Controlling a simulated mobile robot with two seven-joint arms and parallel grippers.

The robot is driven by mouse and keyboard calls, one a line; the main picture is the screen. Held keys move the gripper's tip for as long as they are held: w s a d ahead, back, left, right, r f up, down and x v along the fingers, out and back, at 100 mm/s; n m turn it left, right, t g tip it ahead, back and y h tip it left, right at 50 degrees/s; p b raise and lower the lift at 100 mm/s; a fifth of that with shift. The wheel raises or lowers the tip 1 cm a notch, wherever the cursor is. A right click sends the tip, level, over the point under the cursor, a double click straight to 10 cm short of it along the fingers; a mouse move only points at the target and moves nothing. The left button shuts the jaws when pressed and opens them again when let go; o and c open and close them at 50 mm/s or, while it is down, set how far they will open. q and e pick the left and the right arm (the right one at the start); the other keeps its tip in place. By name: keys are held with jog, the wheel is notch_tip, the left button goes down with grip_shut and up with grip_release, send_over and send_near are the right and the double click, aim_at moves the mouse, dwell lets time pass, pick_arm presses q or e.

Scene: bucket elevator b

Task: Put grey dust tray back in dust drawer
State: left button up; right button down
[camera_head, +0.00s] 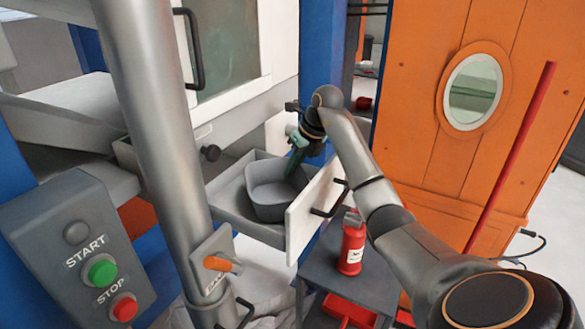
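The grey dust tray (270,200) is a rounded, open, empty-looking tub. It sits inside the pulled-out dust drawer (228,206), towards the drawer's white front panel (310,211), and looks slightly turned relative to the drawer walls. My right gripper (293,165) comes from the right and points down at the tray's far right rim. Its fingertips overlap that rim in the picture. I cannot tell whether they grip it or are just beside it. My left gripper is out of view.
A silver pipe (155,130) stands left of the drawer, with an orange-handled valve plate (218,264). A START/STOP box (82,250) is at lower left. A red extinguisher (351,245) stands on a grey cart (345,276) below the drawer front. An orange door (425,120) is at right.

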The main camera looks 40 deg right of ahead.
jog(key=shift+f, duration=0.2)
jog(key=c, duration=1.1)
grip_release()
jog(key=shift+r, duration=0.1)
jog(key=shift+r, duration=0.3)
jog(key=v, duration=1.1)
jog(key=shift+s+d+r, duration=0.1)
jog(key=shift+s+r, duration=0.05)
jog(key=shift+r, duration=0.1)
